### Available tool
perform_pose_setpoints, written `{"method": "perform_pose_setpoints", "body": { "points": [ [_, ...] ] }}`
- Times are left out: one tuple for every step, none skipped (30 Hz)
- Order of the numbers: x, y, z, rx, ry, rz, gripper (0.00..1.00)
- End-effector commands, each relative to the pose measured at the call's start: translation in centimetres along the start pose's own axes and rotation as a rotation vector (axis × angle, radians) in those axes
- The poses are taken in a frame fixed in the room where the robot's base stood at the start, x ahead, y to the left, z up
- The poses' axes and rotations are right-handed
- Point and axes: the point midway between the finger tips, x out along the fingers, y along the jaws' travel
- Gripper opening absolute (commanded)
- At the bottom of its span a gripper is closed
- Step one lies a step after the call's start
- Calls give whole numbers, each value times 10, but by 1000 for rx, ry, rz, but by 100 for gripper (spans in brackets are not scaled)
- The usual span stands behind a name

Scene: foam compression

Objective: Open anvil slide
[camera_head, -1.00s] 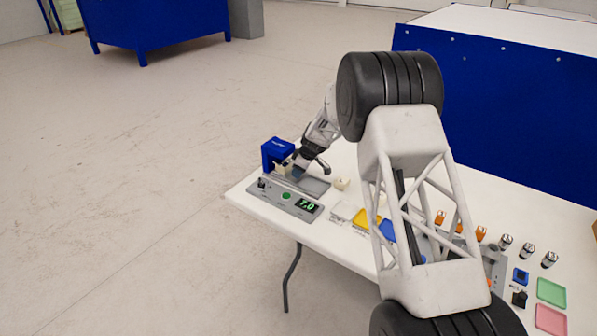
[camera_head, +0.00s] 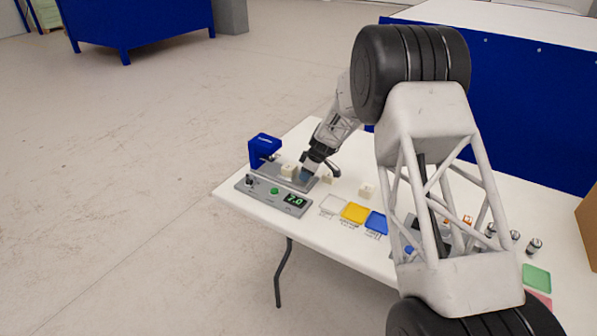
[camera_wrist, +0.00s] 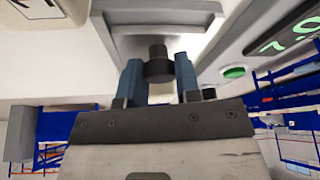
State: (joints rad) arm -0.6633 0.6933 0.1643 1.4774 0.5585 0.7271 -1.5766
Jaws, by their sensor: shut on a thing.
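The blue press (camera_head: 263,150) stands at the left end of the table behind a grey base. My gripper (camera_head: 307,174) is low over the base, to the right of the press. In the wrist view its blue-tipped fingers (camera_wrist: 159,80) are shut on a dark round knob (camera_wrist: 158,64). The knob is at the edge of a grey plate (camera_wrist: 160,18), which appears to be the anvil slide. A pale foam block (camera_head: 288,170) sits between the press and my gripper, apparently on the slide. My gripper hides part of the slide in the head view.
Loose pale blocks (camera_head: 366,190) lie to the right. White, yellow (camera_head: 355,213) and blue trays line the front edge. My arm hides much of the table's right side.

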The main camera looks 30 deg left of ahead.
Motion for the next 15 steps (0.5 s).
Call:
{"method": "perform_pose_setpoints", "body": {
  "points": [
    [-2,0,2,0,0,2,0],
    [-2,0,3,0,0,2,0],
    [-2,0,4,-1,0,2,0],
    [-2,0,4,-1,0,2,0],
    [-2,0,4,-1,0,2,0],
    [-2,0,4,-1,0,2,0],
    [-2,0,4,-1,0,2,0],
    [-2,0,4,-1,0,2,0],
    [-2,0,4,-1,0,2,0],
    [-2,0,4,-1,0,2,0],
    [-2,0,3,-1,0,2,0],
    [-2,0,3,0,0,2,37],
    [-2,0,3,0,0,2,41],
    [-2,0,3,0,0,2,46],
    [-2,0,3,0,0,1,52]
  ]
}}
